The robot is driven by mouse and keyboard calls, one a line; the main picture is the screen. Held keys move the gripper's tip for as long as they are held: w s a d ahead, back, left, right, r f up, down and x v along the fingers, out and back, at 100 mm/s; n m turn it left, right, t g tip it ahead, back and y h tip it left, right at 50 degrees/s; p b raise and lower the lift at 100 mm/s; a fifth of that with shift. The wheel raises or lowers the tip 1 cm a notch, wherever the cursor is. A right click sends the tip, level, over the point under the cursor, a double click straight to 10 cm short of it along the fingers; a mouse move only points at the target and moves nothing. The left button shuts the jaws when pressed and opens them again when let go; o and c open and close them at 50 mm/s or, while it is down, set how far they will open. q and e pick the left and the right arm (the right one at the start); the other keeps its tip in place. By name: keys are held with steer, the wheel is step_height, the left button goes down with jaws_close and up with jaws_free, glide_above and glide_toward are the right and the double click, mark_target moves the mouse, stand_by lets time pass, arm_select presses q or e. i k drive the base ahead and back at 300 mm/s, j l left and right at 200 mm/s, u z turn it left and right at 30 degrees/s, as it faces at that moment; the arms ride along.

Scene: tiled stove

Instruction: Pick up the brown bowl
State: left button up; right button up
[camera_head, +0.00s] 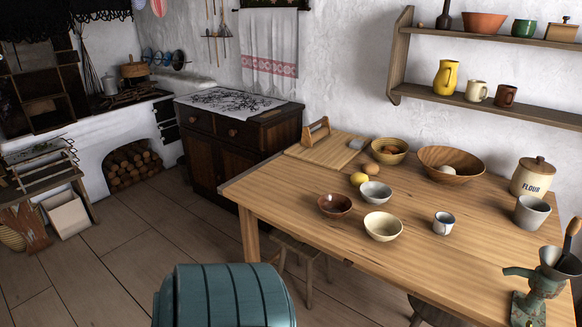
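A small glossy dark brown bowl (335,206) stands upright on the wooden table (300,180), near its left front edge. It looks empty. A cream bowl (383,227) is to its right and slightly nearer, and a small white-grey bowl (376,192) is to its right and farther back. A yellow lemon (358,180) lies behind it. A larger brown wooden bowl (451,164) with something pale inside stands farther back on the table. Neither of my grippers is in view.
A teal ribbed rounded object (226,297) stands before the table. A stool (300,255) is partly under it. A mug (443,223), flour jar (533,177), grey cup (531,211) and grinder (545,285) occupy the table's right; its front middle is clear.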

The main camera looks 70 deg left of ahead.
mark_target(335, 206)
steer(key=u, duration=1.95)
steer(key=i+l+u, duration=0.1)
steer(key=i+l, duration=0.2)
steer(key=i+l+u, duration=0.1)
steer(key=i+l, duration=0.15)
steer(key=l, duration=0.25)
